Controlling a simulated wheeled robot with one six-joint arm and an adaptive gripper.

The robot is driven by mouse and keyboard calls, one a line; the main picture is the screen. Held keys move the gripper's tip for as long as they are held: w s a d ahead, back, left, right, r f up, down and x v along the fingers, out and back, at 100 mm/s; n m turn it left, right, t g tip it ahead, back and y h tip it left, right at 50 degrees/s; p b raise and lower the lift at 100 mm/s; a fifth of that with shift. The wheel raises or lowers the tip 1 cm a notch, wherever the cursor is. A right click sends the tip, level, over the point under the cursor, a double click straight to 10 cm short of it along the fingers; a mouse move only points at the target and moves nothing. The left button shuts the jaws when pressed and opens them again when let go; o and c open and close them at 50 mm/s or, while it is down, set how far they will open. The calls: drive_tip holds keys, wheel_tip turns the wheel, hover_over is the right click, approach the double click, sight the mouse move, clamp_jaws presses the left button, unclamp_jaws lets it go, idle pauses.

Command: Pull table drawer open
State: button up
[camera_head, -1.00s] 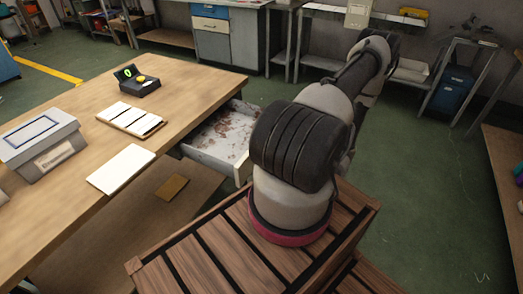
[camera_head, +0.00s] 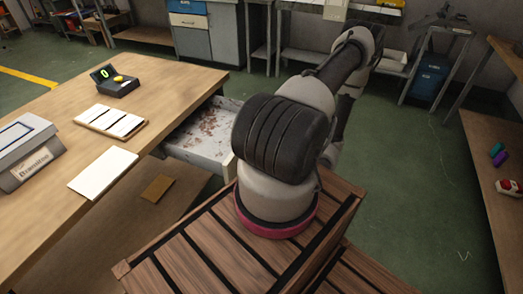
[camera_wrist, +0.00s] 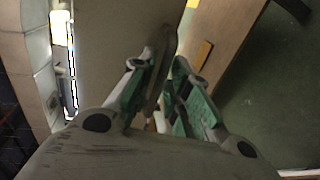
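The wooden table (camera_head: 185,80) is at the left in the head view. Its drawer (camera_head: 193,150) is pulled out from the table's right side. The drawer's pale inside shows brownish stains and looks empty. My arm covers its right end and my gripper in the head view. In the wrist view my gripper (camera_wrist: 165,65) has its two green-padded fingers close together, with a thin upright part between them. This part looks like the drawer's handle or front edge, and the fingers seem closed on it. The exact contact is dark and hard to see.
A shelf (camera_head: 490,130) stands at the far right. Green floor (camera_head: 400,190) is clear right of my arm.

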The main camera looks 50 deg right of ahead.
drive_tip(key=v, duration=1.1)
drive_tip(key=shift+s, duration=0.2)
